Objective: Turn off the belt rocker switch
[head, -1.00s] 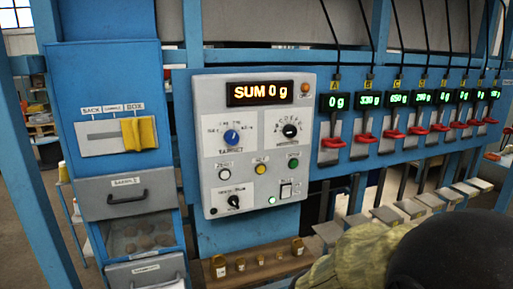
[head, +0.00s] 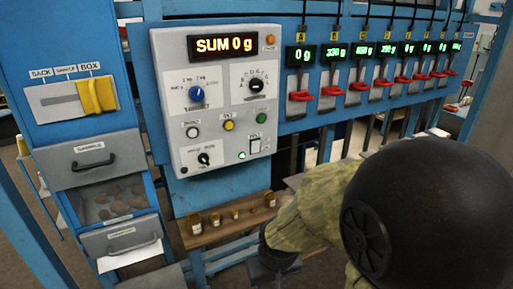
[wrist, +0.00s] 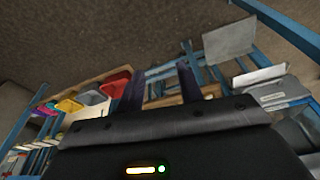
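A grey control panel (head: 213,125) hangs on the blue frame, its display reading "SUM 0 g". A small rocker switch (head: 255,146), probably the belt switch, sits at its lower right; its label is too small to read. A lit green lamp (head: 241,156) is just left of it. Which way the rocker is tipped is unclear. My gripper (head: 268,271) is low in the head view, well below the panel and apart from it, partly hidden by my arm. In the wrist view its two dark fingers (wrist: 161,86) stand apart with nothing visibly held.
A wooden shelf (head: 232,232) with several small brown jars lies below the panel. A row of displays with red levers (head: 332,91) runs to the right. Drawers (head: 92,160) stand at left. Coloured bins (wrist: 70,104) show in the wrist view.

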